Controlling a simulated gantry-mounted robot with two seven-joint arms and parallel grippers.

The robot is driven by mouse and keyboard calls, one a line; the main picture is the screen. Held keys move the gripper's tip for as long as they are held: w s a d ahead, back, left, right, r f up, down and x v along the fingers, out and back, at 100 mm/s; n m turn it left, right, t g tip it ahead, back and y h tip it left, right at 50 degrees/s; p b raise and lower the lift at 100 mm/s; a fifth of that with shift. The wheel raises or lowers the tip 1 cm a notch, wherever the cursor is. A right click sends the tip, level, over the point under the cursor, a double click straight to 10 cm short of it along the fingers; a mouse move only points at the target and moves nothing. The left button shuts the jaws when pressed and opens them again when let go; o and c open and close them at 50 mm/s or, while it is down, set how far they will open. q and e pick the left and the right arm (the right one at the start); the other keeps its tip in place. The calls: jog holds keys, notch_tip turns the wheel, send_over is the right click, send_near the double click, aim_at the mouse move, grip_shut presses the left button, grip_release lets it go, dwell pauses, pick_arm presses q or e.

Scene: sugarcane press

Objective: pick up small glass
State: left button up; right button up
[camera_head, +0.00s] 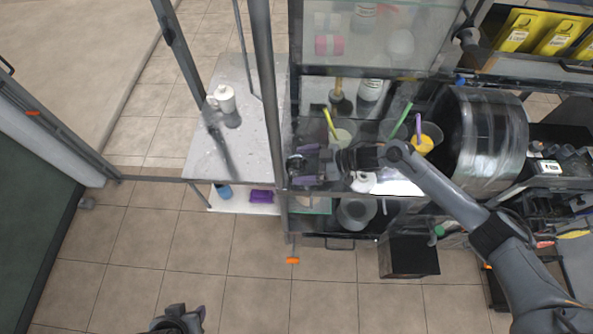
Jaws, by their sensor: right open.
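Several drinking glasses stand on the press counter. One glass (343,137) with a yellow straw stands just behind my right gripper, partly hidden by it. Another glass (392,131) has a green straw, and a third (428,139) holds an orange drink and a purple straw. I cannot tell which one is the small glass. My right gripper (298,170) is open at the left end of the counter, its arm reaching in from the right. Whether anything lies between its fingers is unclear. My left gripper (178,319) is low at the bottom edge, far from the glasses.
A white side table (205,163) with a white jug (223,98) stands left of the counter. Dark frame posts (265,75) rise between them. A large clear drum (489,140) stands right of the glasses. The tiled floor in front is mostly clear.

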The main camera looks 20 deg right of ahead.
jog(key=shift+w+a+f, duration=0.2)
jog(key=shift+a, duration=0.2)
jog(key=c, duration=1.1)
jog(key=shift+r, duration=0.1)
